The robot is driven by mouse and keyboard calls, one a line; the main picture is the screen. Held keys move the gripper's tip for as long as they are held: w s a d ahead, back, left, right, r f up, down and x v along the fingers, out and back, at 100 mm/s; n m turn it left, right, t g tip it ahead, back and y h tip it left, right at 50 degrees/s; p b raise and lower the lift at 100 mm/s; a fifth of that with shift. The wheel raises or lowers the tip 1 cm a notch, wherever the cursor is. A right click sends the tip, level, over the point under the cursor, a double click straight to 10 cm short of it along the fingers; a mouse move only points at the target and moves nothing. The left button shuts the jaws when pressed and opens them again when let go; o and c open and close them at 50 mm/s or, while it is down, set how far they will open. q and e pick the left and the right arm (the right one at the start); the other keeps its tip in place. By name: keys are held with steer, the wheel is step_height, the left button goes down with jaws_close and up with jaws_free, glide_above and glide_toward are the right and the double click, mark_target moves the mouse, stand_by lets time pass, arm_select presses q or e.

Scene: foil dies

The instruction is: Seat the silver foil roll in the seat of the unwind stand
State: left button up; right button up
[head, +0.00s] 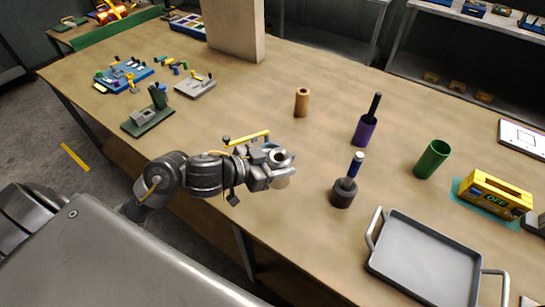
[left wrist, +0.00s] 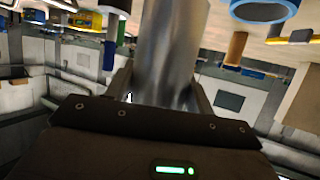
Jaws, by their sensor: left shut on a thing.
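The silver foil roll (left wrist: 172,45) stands between the fingers of my left gripper (head: 274,169) and fills the middle of the left wrist view. In the head view only the roll's open top (head: 279,156) and a bit of its lower side show, the rest hidden by the gripper. The gripper is shut on it, over the table's near edge area. My right gripper is not in view.
A brown roll (head: 302,102), a purple roll (head: 364,131) with a black post and a green tube (head: 433,159) stand behind. A grey tray (head: 425,258) and a yellow box (head: 495,194) are at right. A green press (head: 148,118) stands left. Bare tabletop lies between them.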

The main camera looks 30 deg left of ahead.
arm_select(q)
steer(key=shift+w+d+r+b, duration=0.6)
steer(key=shift+w+d+r, duration=1.25)
steer(key=shift+r, duration=1)
steer(key=w+a+f+b, duration=0.5)
steer(key=w+a+f, duration=0.2)
steer(key=a+f, duration=0.2)
steer(key=shift+w+a+f, duration=0.2)
steer(key=shift+w+a, duration=0.15)
steer(key=shift+a, duration=0.9)
step_height(320, 180, down, 3)
steer(key=shift+s+a+f, duration=0.1)
steer(key=shift+a, duration=0.05)
steer(key=c, duration=0.3)
steer(key=shift+s+f, duration=0.2)
steer(key=shift+f, duration=0.2)
jaws_close()
steer(key=o, duration=1.1)
jaws_free()
steer(key=shift+f, duration=0.1)
steer(key=shift+c, duration=0.2)
steer(key=o, duration=0.3)
steer(key=shift+w+f+g, duration=0.1)
steer(key=shift+w+g, duration=0.2)
steer(key=shift+w, duration=0.2)
steer(key=shift+a, duration=0.1)
steer(key=shift+s+r, duration=0.25)
steer(key=shift+r, duration=0.1)
steer(key=shift+b+v, duration=0.45)
steer(key=shift+v, duration=5.45)
